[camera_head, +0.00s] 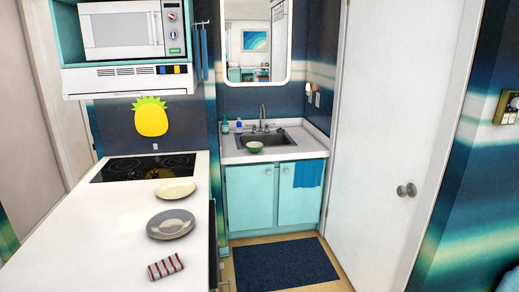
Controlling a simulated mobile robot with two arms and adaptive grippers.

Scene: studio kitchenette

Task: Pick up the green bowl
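The small green bowl (255,147) is at the front of the sink basin (282,139), near the counter's front edge. It looks lighter inside than outside. I cannot tell whether it rests on the basin's rim or on the counter. Neither of my grippers shows in the head view.
A white counter (95,235) at left holds a cream plate (176,188), a grey plate (171,223) and a striped cloth (166,267). A dark blue mat (285,262) lies before the turquoise sink cabinet (250,195). A white door (385,130) stands at right.

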